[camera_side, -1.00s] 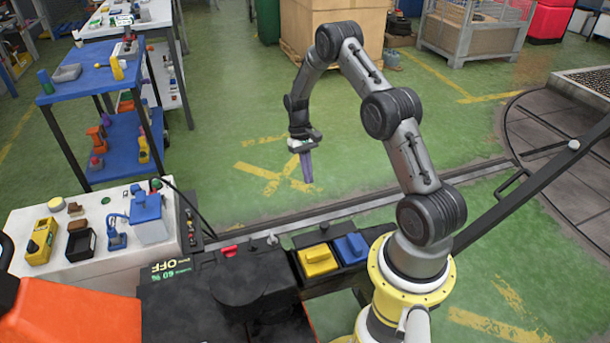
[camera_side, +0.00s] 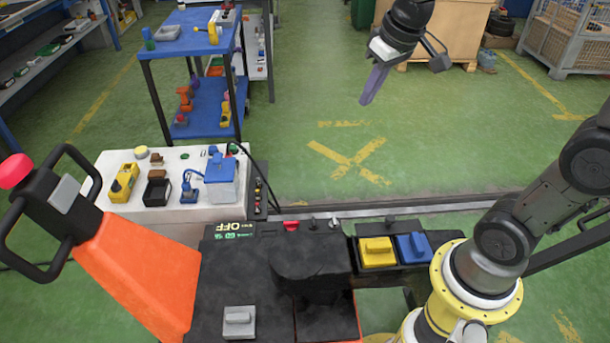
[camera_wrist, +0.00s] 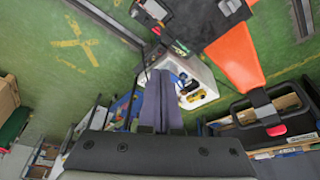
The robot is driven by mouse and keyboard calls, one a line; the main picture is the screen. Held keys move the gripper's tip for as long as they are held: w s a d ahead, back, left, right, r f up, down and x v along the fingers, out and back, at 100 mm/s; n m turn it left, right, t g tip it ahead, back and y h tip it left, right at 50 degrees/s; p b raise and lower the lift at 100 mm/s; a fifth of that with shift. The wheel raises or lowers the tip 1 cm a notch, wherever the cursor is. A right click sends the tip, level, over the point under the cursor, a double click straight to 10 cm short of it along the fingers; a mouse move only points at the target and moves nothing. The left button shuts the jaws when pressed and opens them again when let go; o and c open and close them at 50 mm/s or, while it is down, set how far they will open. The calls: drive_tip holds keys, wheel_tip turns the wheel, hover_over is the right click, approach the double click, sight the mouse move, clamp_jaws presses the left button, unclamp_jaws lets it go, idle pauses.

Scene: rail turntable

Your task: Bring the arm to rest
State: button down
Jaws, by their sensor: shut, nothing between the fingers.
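My gripper (camera_side: 374,84) is at the top of the side view, high above the green floor and apart from every object. Its purple-grey fingers are together, pointing down and left, with nothing held. In the wrist view the shut fingers (camera_wrist: 157,100) stand in the middle of the picture. My arm rises from the yellow base ring at the right, and its upper part runs out of the side view.
A white bench (camera_side: 130,210) with small tools stands left, with a blue cart (camera_side: 190,42) behind it. An orange and black vehicle (camera_side: 140,270) fills the lower left. Yellow (camera_side: 377,252) and blue (camera_side: 412,248) blocks sit in a black tray. The middle floor is clear.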

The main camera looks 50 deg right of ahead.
drive_tip(key=s+a+f+n, duration=0.1)
drive_tip(key=s+a, duration=0.1)
drive_tip(key=s, duration=0.5)
drive_tip(key=s+a+f+t, duration=0.1)
drive_tip(key=s+a, duration=0.2)
drive_tip(key=s, duration=0.5)
drive_tip(key=shift+a+f+n+t+y, duration=0.2)
drive_tip(key=shift+f+n+t+y, duration=0.1)
drive_tip(key=shift+f+n, duration=0.1)
drive_tip(key=shift+s, duration=0.1)
